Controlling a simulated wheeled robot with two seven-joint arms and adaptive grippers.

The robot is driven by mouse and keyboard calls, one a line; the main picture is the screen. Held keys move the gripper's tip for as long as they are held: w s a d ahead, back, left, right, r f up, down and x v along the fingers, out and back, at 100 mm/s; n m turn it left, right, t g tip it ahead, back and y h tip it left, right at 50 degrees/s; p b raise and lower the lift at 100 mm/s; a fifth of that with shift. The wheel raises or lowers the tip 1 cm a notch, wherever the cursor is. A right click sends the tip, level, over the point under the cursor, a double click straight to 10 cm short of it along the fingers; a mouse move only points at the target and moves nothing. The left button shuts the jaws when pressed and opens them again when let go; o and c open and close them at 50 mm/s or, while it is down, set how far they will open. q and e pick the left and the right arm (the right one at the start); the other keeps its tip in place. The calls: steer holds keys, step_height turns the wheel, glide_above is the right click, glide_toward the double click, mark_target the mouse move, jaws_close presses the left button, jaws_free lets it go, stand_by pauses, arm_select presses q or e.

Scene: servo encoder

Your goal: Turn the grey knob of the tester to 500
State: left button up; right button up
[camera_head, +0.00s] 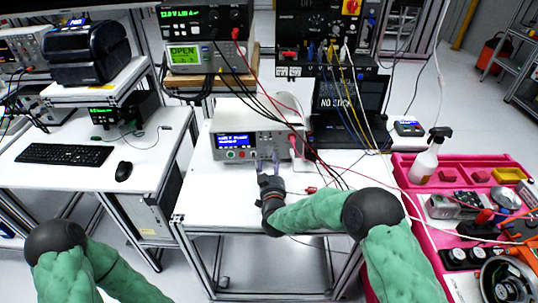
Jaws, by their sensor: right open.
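The white tester (222,153) stands on the white table in the middle, with a blue lit display (237,140) on its front. The number on the display is too small to read. My right gripper (267,163) is open and empty at the lower right of the tester's front panel, fingers pointing at it. I cannot tell whether the fingers touch the panel. The grey knob is too small to make out clearly near the fingers. My left arm shows at the lower left, but its gripper is outside the view.
Red and black cables (290,128) hang over the tester's right side. A laptop (347,102) stands behind at the right. A pink tray (418,212) with tools and a spray bottle (428,158) is to the right. The table (205,210) is clear in front of the tester's left.

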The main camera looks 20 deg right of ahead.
mark_target(269, 150)
steer(key=b+x, duration=0.1)
steer(key=x, duration=0.5)
steer(key=shift+w, duration=0.2)
jaws_close()
